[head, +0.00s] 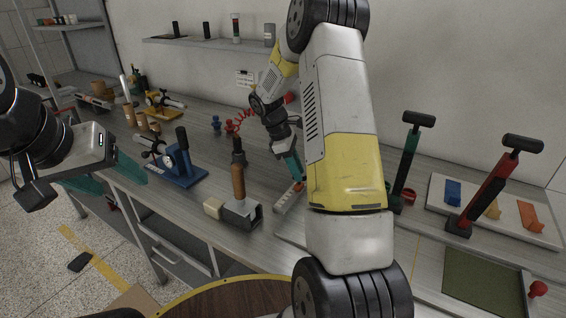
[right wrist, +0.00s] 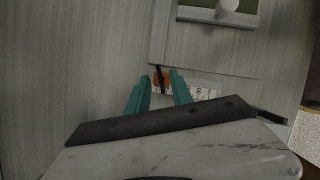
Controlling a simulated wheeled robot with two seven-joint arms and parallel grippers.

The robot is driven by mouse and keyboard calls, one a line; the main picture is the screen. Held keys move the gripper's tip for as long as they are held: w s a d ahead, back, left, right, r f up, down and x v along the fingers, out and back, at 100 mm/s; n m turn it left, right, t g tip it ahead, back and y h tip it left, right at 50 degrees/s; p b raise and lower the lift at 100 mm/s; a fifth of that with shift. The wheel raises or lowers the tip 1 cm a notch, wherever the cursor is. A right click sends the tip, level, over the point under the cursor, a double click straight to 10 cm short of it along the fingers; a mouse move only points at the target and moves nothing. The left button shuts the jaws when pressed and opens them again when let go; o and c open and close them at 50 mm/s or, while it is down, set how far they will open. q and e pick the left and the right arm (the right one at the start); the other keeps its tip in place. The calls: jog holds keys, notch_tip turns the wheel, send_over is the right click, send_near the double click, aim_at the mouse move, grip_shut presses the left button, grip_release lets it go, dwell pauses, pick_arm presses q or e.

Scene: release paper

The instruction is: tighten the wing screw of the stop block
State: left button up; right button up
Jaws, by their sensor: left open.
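An orange-red part, which looks like the wing screw (right wrist: 161,77), sits between the teal fingertips of my right gripper (right wrist: 160,80) in the right wrist view. A dark thin bar crosses it. A white scale with marks (right wrist: 202,93) lies beside it; the stop block's body cannot be made out. In the head view my right gripper (head: 296,180) points down at a pale rail (head: 288,200), with a small red spot (head: 299,187) at its tips. Whether the fingers press on the screw cannot be told. My left gripper (head: 108,178) is open and empty, off the bench's front edge.
A wooden-handled tool (head: 238,180) on a grey block and a blue-based device (head: 182,172) stand left of the rail. Black and red lever presses (head: 490,190) and a green mat (head: 484,282) are at the right. My right arm hides the bench's middle.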

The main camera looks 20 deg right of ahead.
jog(key=shift+s+d+f, duration=0.1)
jog(key=shift+d+f, duration=0.05)
jog(key=shift+f, duration=0.2)
grip_shut()
jog(key=shift+m+g, duration=0.4)
jog(key=shift+m, duration=0.8)
grip_release()
